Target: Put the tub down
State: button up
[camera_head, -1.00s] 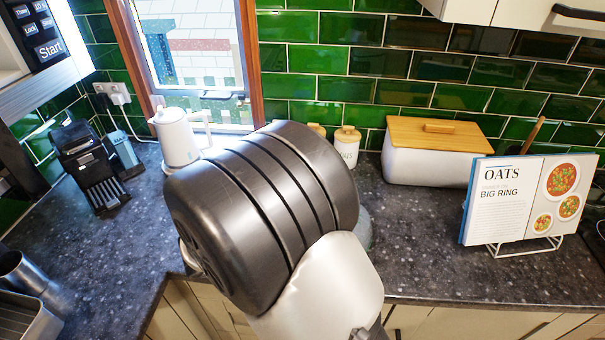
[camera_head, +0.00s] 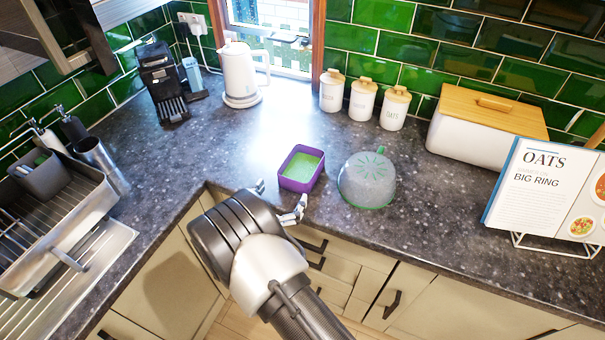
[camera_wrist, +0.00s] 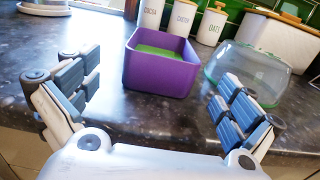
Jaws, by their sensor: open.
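The tub (camera_head: 301,168) is a small purple rectangular box, green inside, standing upright on the dark worktop near its front corner. It also shows in the wrist view (camera_wrist: 161,72), just beyond and between my fingers. My gripper (camera_head: 279,197) is open and empty at the worktop's front edge, with its fingers spread wide on the near side of the tub. In the wrist view my gripper (camera_wrist: 150,100) shows a clear gap to the tub, and neither finger seems to touch it.
A clear upturned bowl with a green rim (camera_head: 367,180) stands right of the tub, close to my right finger. Worktop left of the tub is clear.

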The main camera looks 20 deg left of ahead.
aim_at(290, 181)
jog(key=w, duration=0.4)
jog(key=shift+w+d+b, duration=0.25)
jog(key=shift+w+b, duration=0.05)
jog(key=shift+w, duration=0.1)
jog(key=w, duration=0.1)
jog(key=w+b, duration=0.1)
jog(key=w, duration=0.3)
jog(key=shift+d+f, duration=0.1)
jog(key=shift+d, duration=0.25)
jog(key=shift+c, duration=0.5)
jog(key=c, duration=1.1)
jog(key=shift+r, duration=0.2)
